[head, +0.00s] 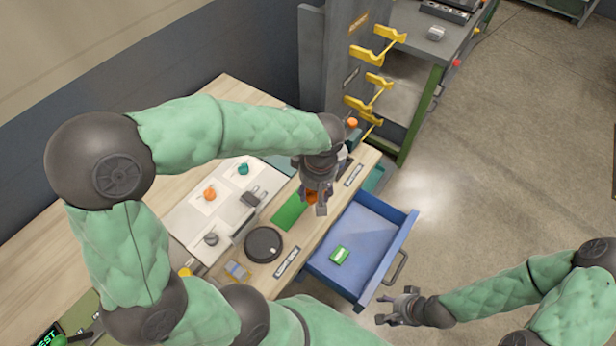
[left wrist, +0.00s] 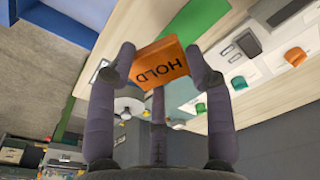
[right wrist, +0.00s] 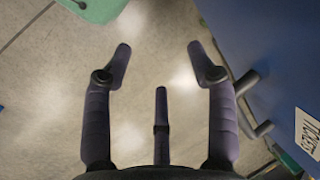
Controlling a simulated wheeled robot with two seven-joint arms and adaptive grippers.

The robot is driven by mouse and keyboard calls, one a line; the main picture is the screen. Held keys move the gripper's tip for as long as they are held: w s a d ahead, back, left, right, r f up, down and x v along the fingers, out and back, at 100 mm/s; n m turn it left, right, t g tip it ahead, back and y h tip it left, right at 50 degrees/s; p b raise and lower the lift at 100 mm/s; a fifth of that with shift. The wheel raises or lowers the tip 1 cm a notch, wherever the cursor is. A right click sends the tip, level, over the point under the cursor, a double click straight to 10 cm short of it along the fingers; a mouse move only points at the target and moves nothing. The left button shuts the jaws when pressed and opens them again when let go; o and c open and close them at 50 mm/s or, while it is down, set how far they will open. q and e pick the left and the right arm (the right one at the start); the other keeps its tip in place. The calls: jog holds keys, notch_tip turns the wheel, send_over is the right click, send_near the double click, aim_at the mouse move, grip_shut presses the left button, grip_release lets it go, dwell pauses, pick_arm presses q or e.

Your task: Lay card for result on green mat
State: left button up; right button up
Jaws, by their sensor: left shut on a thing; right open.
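An orange card reading HOLD (left wrist: 162,64) is gripped by my left gripper (left wrist: 160,62). In the head view the orange card (head: 311,197) shows below the left gripper (head: 318,196), just right of the green mat (head: 289,212). The green mat also shows in the left wrist view (left wrist: 200,22), apart from the card. A green card (head: 340,255) lies in the open blue drawer (head: 365,229). My right gripper (head: 392,310) is open and empty over the floor, beside the drawer; its spread fingers show in the right wrist view (right wrist: 160,60).
A dark round disc (head: 263,244) sits on the bench (head: 225,265) next to the mat. A pale board (head: 190,222) with orange, teal and grey parts lies behind. A grey rack with yellow hooks (head: 375,82) stands at the back. The blue drawer sticks out from the bench front.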

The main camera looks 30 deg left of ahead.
pick_arm(q)
jog(key=w+a+f, duration=0.1)
jog(key=w+f, duration=0.1)
jog(key=w, duration=0.1)
jog(key=w+a+f+b, duration=0.1)
jog(key=w+a+f, duration=0.1)
jog(key=w+f, duration=0.1)
jog(key=w+a+f+b, duration=0.1)
jog(key=w+a+f, duration=0.1)
jog(key=w+f, duration=0.1)
jog(key=shift+w+a+f, duration=0.1)
jog(key=shift+w+a, duration=0.15)
jog(key=shift+w+a+f+b, duration=0.15)
jog(key=shift+f+b, duration=0.2)
jog(key=shift+f, duration=0.65)
jog(key=shift+w+f+b, duration=0.15)
jog(key=shift+f+b, duration=0.2)
jog(key=shift+f, duration=0.6)
jog(key=shift+f, duration=0.15)
jog(key=o, duration=0.9)
jog(key=shift+c, duration=0.2)
